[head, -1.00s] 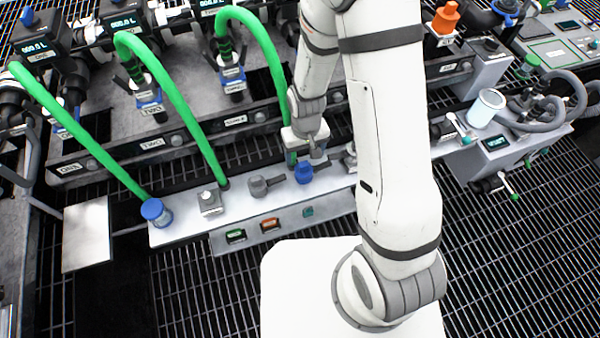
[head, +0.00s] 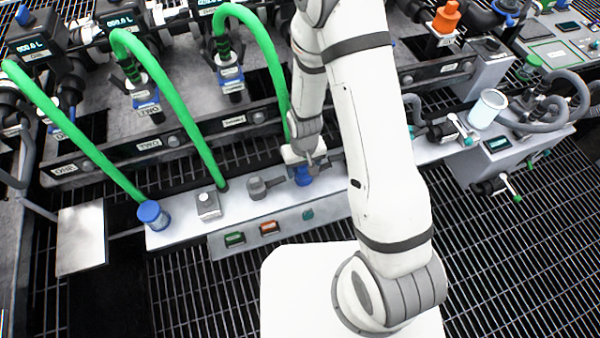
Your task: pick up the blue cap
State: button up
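A blue cap (head: 303,178) sits on the white manifold strip, just right of a grey lever valve (head: 263,186). My gripper (head: 305,168) points down at this cap, with its fingertips at the cap's upper part and hiding some of it. I cannot tell whether the fingers touch the cap or have closed on it. A second blue cap-like top (head: 150,211) is on a fitting at the left end of the strip, well apart from my gripper.
Green hoses (head: 190,115) arch down to the white strip (head: 232,204) left of my gripper. A grey square-based fitting (head: 207,204) stands on it. A clear cup (head: 487,108) and grey hoses (head: 545,115) are at right. Dark grating (head: 500,250) lies in front.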

jog(key=c, duration=0.8)
jog(key=shift+r, duration=0.1)
jog(key=shift+c, duration=0.2)
jog(key=shift+r, duration=0.55)
jog(key=s+d+p, duration=0.2)
jog(key=s+p, duration=0.5)
jog(key=s, duration=0.1)
jog(key=s+d+p, duration=0.3)
jog(key=s+p, duration=0.5)
jog(key=s, duration=0.1)
jog(key=shift+s+r, duration=0.15)
